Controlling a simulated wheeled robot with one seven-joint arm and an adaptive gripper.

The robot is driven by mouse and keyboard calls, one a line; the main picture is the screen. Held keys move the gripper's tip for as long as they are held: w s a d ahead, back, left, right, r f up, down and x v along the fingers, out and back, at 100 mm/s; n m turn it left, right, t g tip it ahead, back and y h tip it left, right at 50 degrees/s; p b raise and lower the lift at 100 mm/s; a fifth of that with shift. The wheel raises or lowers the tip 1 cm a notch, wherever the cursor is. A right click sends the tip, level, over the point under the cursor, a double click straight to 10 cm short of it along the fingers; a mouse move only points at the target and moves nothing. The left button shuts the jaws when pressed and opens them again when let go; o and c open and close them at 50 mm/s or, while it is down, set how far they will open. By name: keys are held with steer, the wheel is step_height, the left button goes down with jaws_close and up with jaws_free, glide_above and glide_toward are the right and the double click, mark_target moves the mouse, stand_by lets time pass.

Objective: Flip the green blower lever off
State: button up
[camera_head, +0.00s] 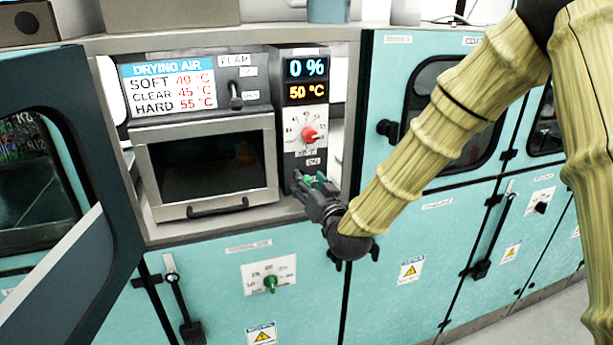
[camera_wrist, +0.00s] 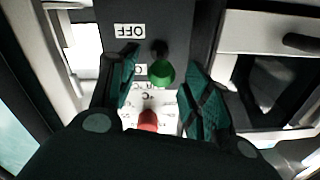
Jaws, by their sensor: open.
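The green lever (camera_wrist: 162,73) has a round green end and sits on a dark control panel (camera_wrist: 185,25). In the wrist view it lies between the two fingers of my gripper (camera_wrist: 160,84), with a gap to the left finger and the right finger close beside it. An OFF label (camera_wrist: 130,31) is near the lever's dark base. My gripper is open. In the head view my gripper (camera_head: 312,182) is at the lower part of the panel, below the red knob (camera_head: 309,134), and largely covers the lever. I cannot tell whether a finger touches it.
Displays (camera_head: 307,68) above the knob read 0 % and 50 °C. Left of the panel is a drying oven with a closed door and a bar handle (camera_head: 218,207). A flap lever (camera_head: 236,97) is above it. An open dark door (camera_head: 75,130) stands at far left.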

steer(key=shift+x, duration=0.95)
jaws_close()
